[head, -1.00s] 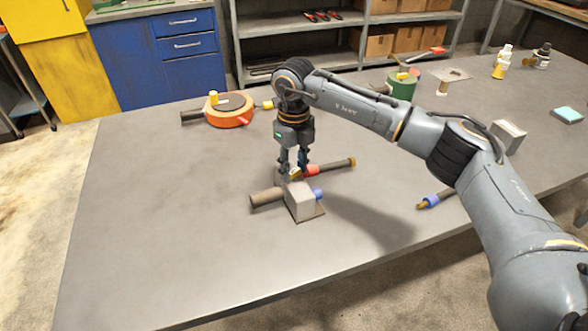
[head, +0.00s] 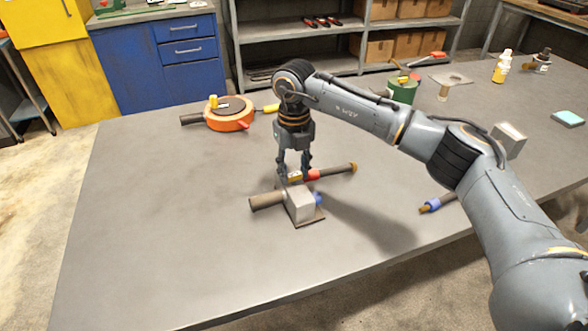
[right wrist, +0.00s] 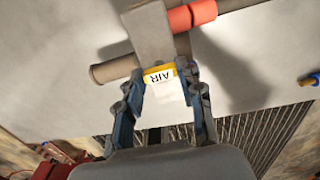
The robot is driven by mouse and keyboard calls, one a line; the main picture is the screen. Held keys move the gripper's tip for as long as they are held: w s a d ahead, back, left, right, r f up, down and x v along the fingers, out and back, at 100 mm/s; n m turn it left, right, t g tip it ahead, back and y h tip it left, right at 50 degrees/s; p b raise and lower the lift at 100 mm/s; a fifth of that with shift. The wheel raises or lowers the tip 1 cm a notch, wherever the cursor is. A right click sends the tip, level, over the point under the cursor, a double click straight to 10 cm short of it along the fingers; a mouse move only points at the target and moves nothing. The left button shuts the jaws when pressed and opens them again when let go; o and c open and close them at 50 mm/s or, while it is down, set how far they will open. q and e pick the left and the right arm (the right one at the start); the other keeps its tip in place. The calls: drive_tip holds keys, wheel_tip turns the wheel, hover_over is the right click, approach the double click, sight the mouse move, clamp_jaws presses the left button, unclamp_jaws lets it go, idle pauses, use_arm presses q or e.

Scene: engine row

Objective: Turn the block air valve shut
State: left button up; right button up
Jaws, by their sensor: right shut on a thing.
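The block air valve is a grey block (head: 300,204) on a small plate on the table. A brown pipe (head: 267,201) runs out to its left. A red collar (head: 313,174) and a brass-ended pipe lie to its upper right, and a small blue part is at its right side. My right gripper (head: 294,173) points down just behind the block. Its fingers (right wrist: 161,80) are shut on the yellow-and-white handle (right wrist: 162,74) marked AIR, which sits against the block in the right wrist view. The fingers partly hide the handle's sides. My left gripper is out of view.
An orange reel (head: 230,115) lies farther back left. A green canister (head: 402,90), a grey box (head: 509,139), a teal pad (head: 567,118) and bottles stand to the right. A blue-collared fitting (head: 435,203) lies right of the valve. The table's left and front are clear.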

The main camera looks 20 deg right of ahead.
sight(294, 175)
drive_tip(key=o, duration=1.2)
drive_tip(key=shift+c, duration=0.2)
drive_tip(key=shift+r, duration=0.1)
wheel_tip(294, 175, up, 12)
drive_tip(key=shift+s, duration=0.1)
